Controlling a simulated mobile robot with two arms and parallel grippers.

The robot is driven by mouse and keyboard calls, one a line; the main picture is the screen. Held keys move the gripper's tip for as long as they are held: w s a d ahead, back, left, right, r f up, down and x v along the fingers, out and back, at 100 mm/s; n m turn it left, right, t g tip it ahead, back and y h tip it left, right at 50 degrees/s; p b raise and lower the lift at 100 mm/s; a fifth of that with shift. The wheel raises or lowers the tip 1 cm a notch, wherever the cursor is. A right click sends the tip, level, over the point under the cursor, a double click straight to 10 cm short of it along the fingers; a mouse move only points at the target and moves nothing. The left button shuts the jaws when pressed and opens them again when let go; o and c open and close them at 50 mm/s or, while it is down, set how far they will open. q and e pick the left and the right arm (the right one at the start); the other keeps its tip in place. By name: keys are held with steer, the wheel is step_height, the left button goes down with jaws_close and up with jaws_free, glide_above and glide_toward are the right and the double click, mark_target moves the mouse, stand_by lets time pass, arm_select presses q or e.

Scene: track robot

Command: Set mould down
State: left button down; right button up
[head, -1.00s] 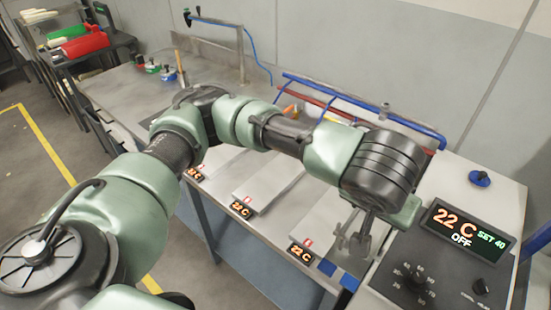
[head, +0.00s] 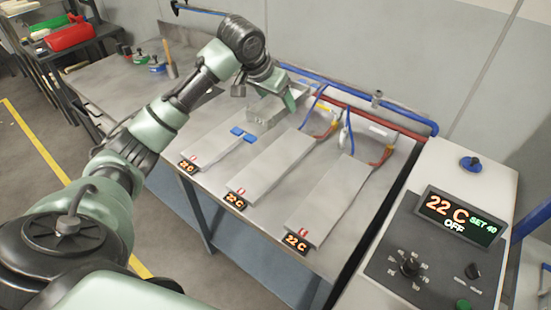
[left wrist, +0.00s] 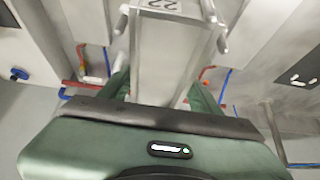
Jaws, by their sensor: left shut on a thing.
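The mould is a grey metal box (head: 262,112) near the back of the bench in the head view, around the far ends of the left and middle plates. My left gripper (head: 285,96) is shut on it. In the left wrist view the mould (left wrist: 160,60) fills the middle, with a dark number on its top, and my left gripper's fingers stand along both its sides. I cannot tell whether its underside touches a plate. My right gripper is not in view.
Flat plates lie in a row: left (head: 207,143), middle (head: 268,172), right (head: 331,196), each with a 22 C display in front. Blue and red pipes (head: 400,125) run behind. A control box (head: 440,240) stands at right. The right plate is clear.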

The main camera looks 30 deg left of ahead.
arm_select(q)
steer(key=shift+a, duration=0.5)
steer(key=shift+a+f, duration=0.1)
steer(key=shift+f, duration=0.2)
steer(key=p, duration=0.3)
glide_above(278, 157)
steer(key=s, duration=0.2)
step_height(278, 157, down, 15)
steer(key=shift+w+a+r, duration=0.15)
steer(key=shift+r, duration=0.05)
step_height(278, 157, down, 4)
steer(key=shift+r, duration=0.2)
steer(key=shift+f, duration=0.5)
steer(key=shift+f, duration=0.15)
steer(key=shift+c, duration=1.9)
jaws_free()
steer(key=shift+f, duration=0.1)
steer(key=shift+o, duration=0.3)
steer(key=shift+s, duration=0.2)
